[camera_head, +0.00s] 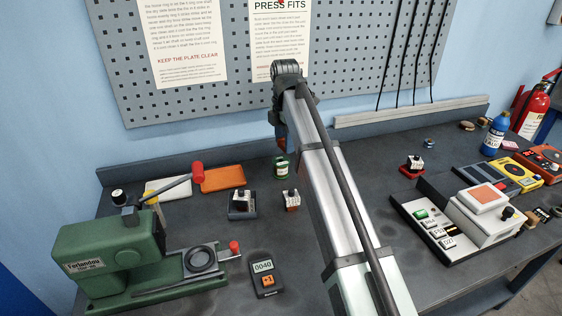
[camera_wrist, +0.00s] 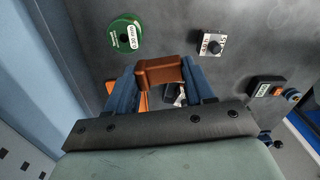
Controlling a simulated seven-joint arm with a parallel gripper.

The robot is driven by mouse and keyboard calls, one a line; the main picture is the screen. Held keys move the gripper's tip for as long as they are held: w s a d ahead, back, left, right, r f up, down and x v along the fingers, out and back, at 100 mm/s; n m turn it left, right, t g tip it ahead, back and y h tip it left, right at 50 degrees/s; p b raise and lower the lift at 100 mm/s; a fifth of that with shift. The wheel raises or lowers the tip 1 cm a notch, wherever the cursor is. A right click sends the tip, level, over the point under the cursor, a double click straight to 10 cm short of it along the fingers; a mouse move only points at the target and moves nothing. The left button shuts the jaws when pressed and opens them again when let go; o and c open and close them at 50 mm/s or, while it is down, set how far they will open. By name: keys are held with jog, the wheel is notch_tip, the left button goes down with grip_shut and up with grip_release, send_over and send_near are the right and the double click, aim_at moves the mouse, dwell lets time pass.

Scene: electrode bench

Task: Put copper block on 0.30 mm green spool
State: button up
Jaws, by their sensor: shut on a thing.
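My gripper (camera_wrist: 161,78) is shut on the copper block (camera_wrist: 158,67), with a blue finger on each side of it. In the head view my gripper (camera_head: 280,134) is partly hidden by my arm and is above the back of the bench. The green spool (camera_wrist: 123,37) has a white label, too small to read surely. It is just beyond the block, up and left in the wrist view, and apart from it. In the head view the green spool (camera_head: 281,168) stands on the bench below my gripper.
A white-topped block with a black knob (camera_head: 291,199) stands near the spool, also in the wrist view (camera_wrist: 212,42). An orange tray (camera_head: 222,179), a dark-based knob unit (camera_head: 241,204) and a green press (camera_head: 112,255) are to the left. Bench right of the spool lies behind my arm.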

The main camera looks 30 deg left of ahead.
jog(key=r, duration=0.2)
send_over(281, 161)
jog(key=shift+w+a+f+m, duration=0.1)
jog(key=shift+w+a+m, duration=0.1)
jog(key=shift+m, duration=0.3)
jog(key=shift+s+d+f+m, duration=0.1)
jog(key=shift+s+f+m, duration=0.05)
jog(key=shift+m, duration=0.15)
jog(key=shift+f, duration=4.95)
jog(key=shift+f, duration=0.1)
jog(key=o, duration=1.3)
jog(key=shift+c, duration=0.2)
